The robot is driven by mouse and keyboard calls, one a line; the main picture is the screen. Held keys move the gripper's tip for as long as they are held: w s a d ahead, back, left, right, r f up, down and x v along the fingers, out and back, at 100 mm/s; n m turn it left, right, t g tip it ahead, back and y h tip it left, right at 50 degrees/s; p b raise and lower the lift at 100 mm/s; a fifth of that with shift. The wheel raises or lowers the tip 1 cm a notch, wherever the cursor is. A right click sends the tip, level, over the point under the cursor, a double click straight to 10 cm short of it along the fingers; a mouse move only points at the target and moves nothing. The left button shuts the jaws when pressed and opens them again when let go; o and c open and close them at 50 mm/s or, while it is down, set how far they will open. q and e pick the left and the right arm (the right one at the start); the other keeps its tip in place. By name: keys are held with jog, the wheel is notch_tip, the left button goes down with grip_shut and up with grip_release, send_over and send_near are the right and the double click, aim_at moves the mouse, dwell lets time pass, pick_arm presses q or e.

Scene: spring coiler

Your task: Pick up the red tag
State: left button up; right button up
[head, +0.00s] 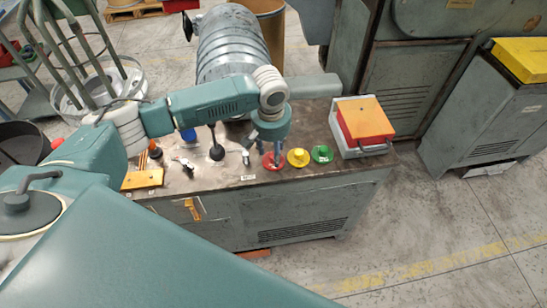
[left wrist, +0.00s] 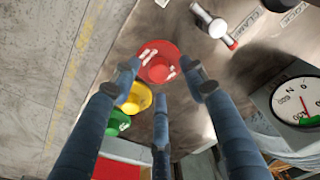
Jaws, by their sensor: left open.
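The red tag (head: 275,161) is a round disc with a raised middle, lying on the cabinet top near its front edge. It also shows in the left wrist view (left wrist: 159,66). My left gripper (head: 268,148) is above it, pointing down. In the left wrist view its open fingers (left wrist: 163,82) are spread, with the red tag between and just beyond the tips. Nothing is held. Whether any finger touches the tag I cannot tell. My right gripper is not in view.
A yellow disc (head: 298,157) and a green disc (head: 322,154) sit right of the red tag. A box with a red and orange lid (head: 365,122) stands beyond them. A metal lever (left wrist: 212,20) and a dial gauge (left wrist: 298,100) are near the tag in the wrist view.

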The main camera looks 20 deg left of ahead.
pick_arm(q)
jog(key=shift+w+f, duration=0.15)
jog(key=shift+f, duration=0.75)
grip_shut()
jog(key=shift+r, duration=0.1)
notch_tip(320, 180, up, 22)
jog(key=shift+p, duration=0.35)
